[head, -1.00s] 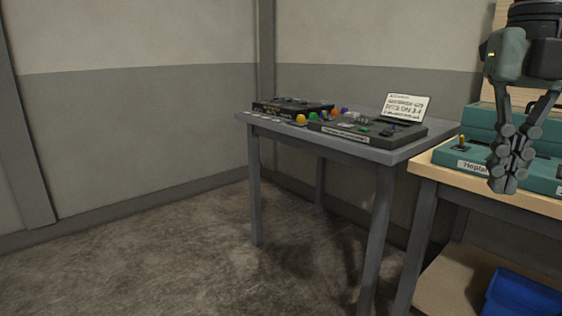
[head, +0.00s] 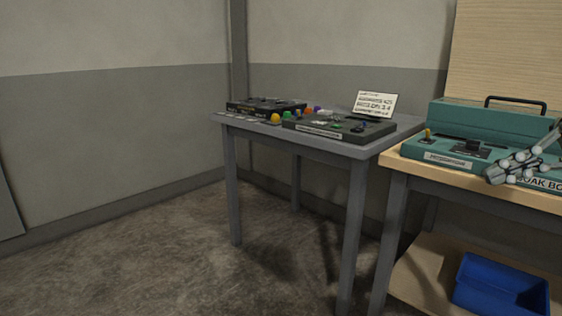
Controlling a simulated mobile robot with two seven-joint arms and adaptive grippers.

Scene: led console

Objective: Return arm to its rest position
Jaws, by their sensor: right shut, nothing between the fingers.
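My right gripper (head: 497,173) shows at the right edge of the head view, its fingers pointing left and slightly down. The fingers are shut with nothing between them. It appears in front of the teal console (head: 448,160) on the wooden-topped bench, covering part of its front label. I cannot tell whether it touches the console. Most of the right arm is out of the picture. My left gripper is not in view.
A grey table (head: 338,148) in the middle carries a dark control box (head: 350,129), another dark box (head: 262,106), coloured knobs and a white card (head: 374,104). A blue bin (head: 500,287) sits on the bench's lower shelf. The floor (head: 150,265) at left is clear.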

